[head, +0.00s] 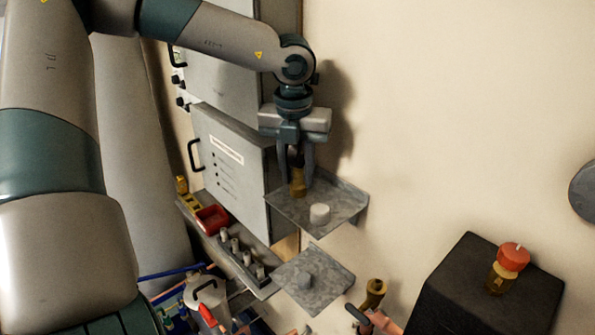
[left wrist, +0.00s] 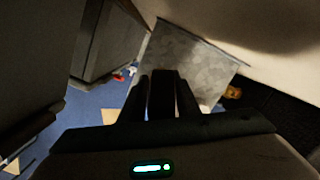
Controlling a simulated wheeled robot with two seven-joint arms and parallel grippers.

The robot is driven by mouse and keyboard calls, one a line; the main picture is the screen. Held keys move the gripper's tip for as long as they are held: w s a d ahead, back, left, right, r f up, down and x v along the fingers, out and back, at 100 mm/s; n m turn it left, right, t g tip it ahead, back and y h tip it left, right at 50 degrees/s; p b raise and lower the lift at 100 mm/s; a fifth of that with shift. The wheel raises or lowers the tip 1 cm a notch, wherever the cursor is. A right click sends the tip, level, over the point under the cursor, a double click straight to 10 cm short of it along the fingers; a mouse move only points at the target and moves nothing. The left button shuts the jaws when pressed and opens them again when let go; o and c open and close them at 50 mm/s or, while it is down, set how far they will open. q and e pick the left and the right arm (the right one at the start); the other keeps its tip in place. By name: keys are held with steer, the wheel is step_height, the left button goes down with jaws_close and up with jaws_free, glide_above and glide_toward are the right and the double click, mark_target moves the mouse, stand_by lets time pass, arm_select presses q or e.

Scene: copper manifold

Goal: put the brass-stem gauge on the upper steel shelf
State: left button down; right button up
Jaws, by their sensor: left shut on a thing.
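My left gripper (head: 297,172) points down over the left part of the upper steel shelf (head: 343,205). It is shut on the brass-stem gauge, whose brass lower part (head: 297,187) shows below and between the fingers. The gauge looks upright, and its upper part is dark and mostly hidden by the fingers. I cannot tell whether its lower end touches the shelf. In the left wrist view, a dark shape (left wrist: 162,95) sits between the fingers, with the grey shelf plate (left wrist: 190,62) beyond. My right gripper is not in view.
A pale cylinder (head: 320,213) stands on the upper shelf, close right of the gauge. A lower shelf (head: 325,290) holds a small grey piece. Grey cabinets (head: 228,165) stand left. A black box (head: 475,300) carries a red-topped brass part (head: 512,257). A brass fitting (head: 373,291) shows below.

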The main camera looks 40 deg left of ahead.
arm_select(q)
steer(key=shift+f, duration=0.1)
steer(key=c, duration=1.3)
jaws_free()
steer(key=shift+c, duration=0.2)
steer(key=shift+r, duration=0.2)
steer(key=r+b, duration=0.1)
steer(key=r, duration=0.2)
steer(key=r+b, duration=0.1)
steer(key=r, duration=0.3)
steer(key=s+r+b, duration=0.1)
steer(key=r, duration=0.2)
steer(key=shift+d+r, duration=0.25)
steer(key=shift+s+r, duration=0.15)
steer(key=shift+r, duration=0.55)
